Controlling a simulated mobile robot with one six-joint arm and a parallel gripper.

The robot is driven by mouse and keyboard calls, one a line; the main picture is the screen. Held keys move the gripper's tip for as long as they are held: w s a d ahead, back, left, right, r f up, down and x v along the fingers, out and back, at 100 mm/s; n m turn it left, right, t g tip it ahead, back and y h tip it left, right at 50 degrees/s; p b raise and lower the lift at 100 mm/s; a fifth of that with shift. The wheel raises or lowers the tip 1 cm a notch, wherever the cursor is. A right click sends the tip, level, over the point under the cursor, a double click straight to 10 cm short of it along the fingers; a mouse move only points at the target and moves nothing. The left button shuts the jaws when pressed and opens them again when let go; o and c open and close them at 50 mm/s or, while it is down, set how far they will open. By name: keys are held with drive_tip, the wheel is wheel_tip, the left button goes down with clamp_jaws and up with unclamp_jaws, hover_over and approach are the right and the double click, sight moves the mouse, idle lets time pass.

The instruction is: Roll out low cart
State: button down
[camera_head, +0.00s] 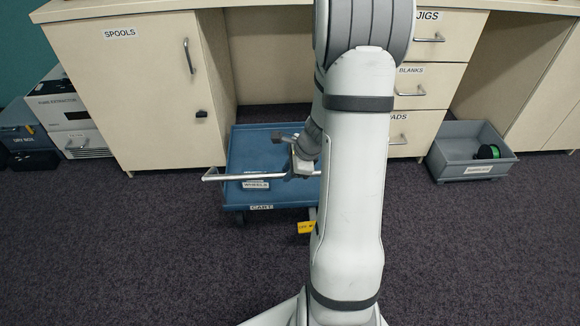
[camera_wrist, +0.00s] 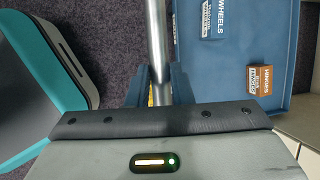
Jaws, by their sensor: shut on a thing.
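The low cart (camera_head: 240,148) is a blue flat-topped cart labelled CART on its front edge. It stands partly inside the open bay under the counter and partly out on the carpet. Its silver handle bar (camera_head: 225,178) runs across the front, above the deck. My gripper (camera_head: 297,173) is shut on this bar, right of its middle; my arm hides the bar's right end and the cart's right side. In the wrist view the bar (camera_wrist: 157,35) passes between the fingers of my gripper (camera_wrist: 158,85), beside the blue deck (camera_wrist: 225,75).
Boxes marked WHEELS (camera_wrist: 212,30) and HINGES (camera_wrist: 260,80) sit on the deck. The SPOOLS cabinet (camera_head: 130,90) flanks the bay at left, drawers (camera_head: 425,75) at right. A grey bin (camera_head: 470,155) is on the floor at right. A yellow tag (camera_head: 305,227) shows beside my arm. Front-left carpet is clear.

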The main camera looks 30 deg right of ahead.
drive_tip(key=shift+s+a, duration=0.1)
drive_tip(key=shift+s, duration=0.15)
drive_tip(key=c, duration=1.3)
unclamp_jaws()
drive_tip(key=shift+s, duration=0.1)
drive_tip(key=shift+r, duration=0.1)
drive_tip(key=p+v, duration=0.3)
drive_tip(key=v, duration=0.4)
drive_tip(key=shift+s+r+p, duration=0.2)
drive_tip(key=shift+r+p, duration=0.05)
drive_tip(key=shift+p, duration=0.1)
